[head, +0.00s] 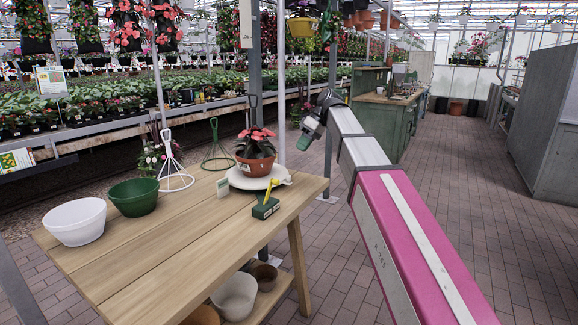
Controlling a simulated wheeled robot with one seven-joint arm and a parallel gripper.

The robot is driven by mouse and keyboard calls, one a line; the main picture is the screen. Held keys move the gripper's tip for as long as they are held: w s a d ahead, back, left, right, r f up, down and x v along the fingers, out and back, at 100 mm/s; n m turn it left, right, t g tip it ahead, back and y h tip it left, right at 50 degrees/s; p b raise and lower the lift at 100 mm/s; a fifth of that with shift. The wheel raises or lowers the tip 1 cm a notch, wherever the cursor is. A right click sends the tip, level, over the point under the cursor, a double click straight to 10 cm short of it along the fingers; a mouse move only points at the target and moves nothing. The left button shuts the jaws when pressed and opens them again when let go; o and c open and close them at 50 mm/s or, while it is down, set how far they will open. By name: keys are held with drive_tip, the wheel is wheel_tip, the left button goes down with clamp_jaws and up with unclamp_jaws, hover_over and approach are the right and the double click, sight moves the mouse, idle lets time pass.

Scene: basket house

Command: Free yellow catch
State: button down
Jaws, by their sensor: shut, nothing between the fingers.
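A small yellow catch (269,190) stands upright on a dark green block (265,208) at the right part of the wooden table, near its front edge. My gripper (303,144) is raised in the air above and to the right of the catch, well apart from it. It is shut and empty, and it points down and to the left. A potted plant with red flowers (257,143) sits in a brown pot on a pale round plate (243,182), just behind the block.
On the wooden table (160,255) are a white bowl (76,222), a green bowl (134,197), a white wire hanger (175,178), and a green wire hanger (217,150). Upright posts rise behind the table. Pots sit on the lower shelf. Brick floor is open to the right.

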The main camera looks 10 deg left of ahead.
drive_tip(key=s+a+f, duration=0.6)
drive_tip(key=f, duration=0.3)
drive_tip(key=shift+a, duration=0.2)
drive_tip(key=shift+r, duration=0.1)
idle(0.3)
drive_tip(key=shift+s+a+r+t+h, duration=0.1)
drive_tip(key=shift+s+r+t+h, duration=0.15)
drive_tip(key=shift+t, duration=0.35)
